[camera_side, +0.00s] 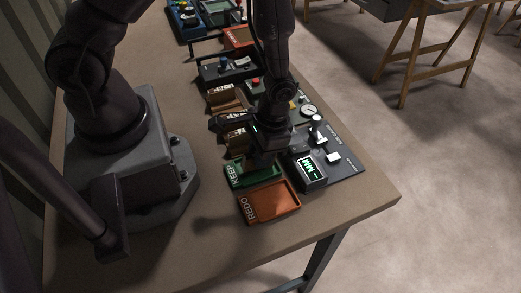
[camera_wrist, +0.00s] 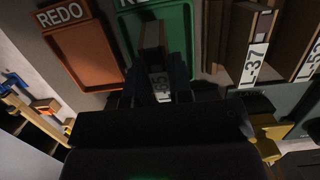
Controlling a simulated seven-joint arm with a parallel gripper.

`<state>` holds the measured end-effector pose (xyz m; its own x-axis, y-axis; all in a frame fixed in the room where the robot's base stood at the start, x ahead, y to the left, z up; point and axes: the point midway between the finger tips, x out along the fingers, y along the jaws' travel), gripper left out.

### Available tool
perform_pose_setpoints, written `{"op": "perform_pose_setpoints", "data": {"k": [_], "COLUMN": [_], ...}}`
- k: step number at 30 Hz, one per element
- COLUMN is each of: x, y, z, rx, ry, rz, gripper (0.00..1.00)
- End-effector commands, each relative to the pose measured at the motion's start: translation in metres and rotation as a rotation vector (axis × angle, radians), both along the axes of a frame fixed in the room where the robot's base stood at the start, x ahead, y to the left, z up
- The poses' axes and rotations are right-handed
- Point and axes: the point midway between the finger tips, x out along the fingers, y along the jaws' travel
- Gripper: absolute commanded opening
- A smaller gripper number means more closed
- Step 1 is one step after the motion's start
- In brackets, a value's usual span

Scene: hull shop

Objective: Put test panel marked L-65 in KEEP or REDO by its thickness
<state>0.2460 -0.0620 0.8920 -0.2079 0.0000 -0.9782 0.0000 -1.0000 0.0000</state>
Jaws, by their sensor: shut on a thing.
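My gripper (camera_wrist: 156,88) is shut on a brown test panel (camera_wrist: 152,38), which stands on edge between the fingers. Its white label is partly hidden and shows what looks like the end of L-65. In the wrist view the panel is in front of the green KEEP tray (camera_wrist: 184,62). In the side view my gripper (camera_side: 266,154) is at the back edge of the KEEP tray (camera_side: 238,177); the panel is hidden there. I cannot tell whether it touches the tray. The orange REDO tray (camera_wrist: 85,64) is beside KEEP and looks empty; it also shows in the side view (camera_side: 268,203).
The gauge display (camera_side: 308,168) shows dashes and MM, right of KEEP. Panels marked L-37 (camera_wrist: 254,58) and L-53 (camera_wrist: 308,62) stand in a rack to the right in the wrist view. A dial gauge (camera_side: 309,111) is behind. The table's front is clear.

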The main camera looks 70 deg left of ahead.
Motion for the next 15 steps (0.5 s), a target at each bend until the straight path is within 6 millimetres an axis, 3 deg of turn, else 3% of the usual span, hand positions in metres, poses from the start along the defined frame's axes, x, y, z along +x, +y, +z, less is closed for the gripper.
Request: {"op": "perform_pose_setpoints", "data": {"k": [2,3,6,15], "x": [0.0001,0.0002,0.0002,0.0007], "y": [0.0000,0.0000,0.0000,0.0000], "z": [-0.0014,-0.0010,-0.0010,0.0007], "rx": [0.000,0.000,0.000,0.000], "ry": [0.000,-0.001,-0.001,-0.001], "rz": [0.000,0.000,0.000,0.000], "gripper": [0.00,0.30,0.50,0.50]}}
